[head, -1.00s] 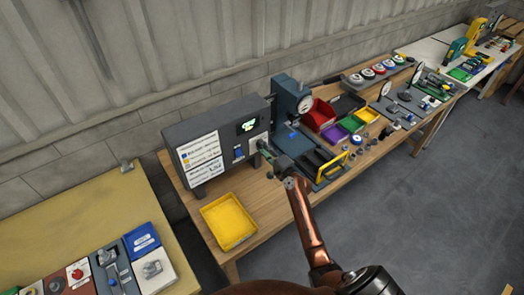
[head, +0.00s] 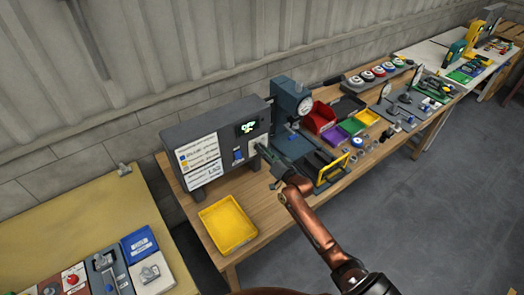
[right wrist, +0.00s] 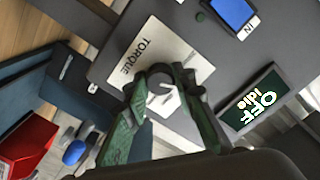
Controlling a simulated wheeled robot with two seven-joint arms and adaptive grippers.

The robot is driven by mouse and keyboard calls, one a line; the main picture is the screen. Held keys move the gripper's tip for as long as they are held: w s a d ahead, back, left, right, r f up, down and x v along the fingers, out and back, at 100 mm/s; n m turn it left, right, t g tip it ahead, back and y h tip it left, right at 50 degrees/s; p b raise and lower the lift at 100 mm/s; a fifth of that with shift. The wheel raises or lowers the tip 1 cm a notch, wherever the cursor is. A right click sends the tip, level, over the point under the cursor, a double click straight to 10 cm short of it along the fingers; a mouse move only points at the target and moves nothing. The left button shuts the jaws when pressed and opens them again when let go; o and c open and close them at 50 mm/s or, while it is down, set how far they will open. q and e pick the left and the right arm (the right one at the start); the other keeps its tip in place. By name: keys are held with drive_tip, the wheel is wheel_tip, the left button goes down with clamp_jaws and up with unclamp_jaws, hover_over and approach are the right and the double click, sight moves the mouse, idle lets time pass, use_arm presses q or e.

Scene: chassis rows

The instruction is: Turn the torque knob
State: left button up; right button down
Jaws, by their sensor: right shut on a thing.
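The torque knob (right wrist: 162,82) is a small round grey knob on a white plate marked TORQUE (right wrist: 150,55), on the front of a dark grey machine box (head: 196,135). In the right wrist view my right gripper (right wrist: 165,92) has its green fingers closed around the knob, which hides part of it. In the head view the right gripper (head: 263,150) is at the right end of the box front, and the knob is hidden there. A display (right wrist: 250,103) beside the plate reads OFF and idle; it also shows in the head view (head: 246,127). My left gripper is not in view.
A blue switch (head: 238,155) sits on the box front. A yellow tray (head: 228,224) stands on the bench before the box. A blue-grey press (head: 290,105) and a red bin (head: 320,117) stand close to the right. A yellow table (head: 70,215) is at left.

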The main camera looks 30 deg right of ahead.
drive_tip(key=shift+n+p, duration=0.6)
drive_tip(key=shift+n, duration=4.4)
drive_tip(key=c, duration=1.6)
unclamp_jaws()
drive_tip(key=s, duration=0.8)
drive_tip(key=s+d, duration=0.1)
drive_tip(key=s, duration=0.3)
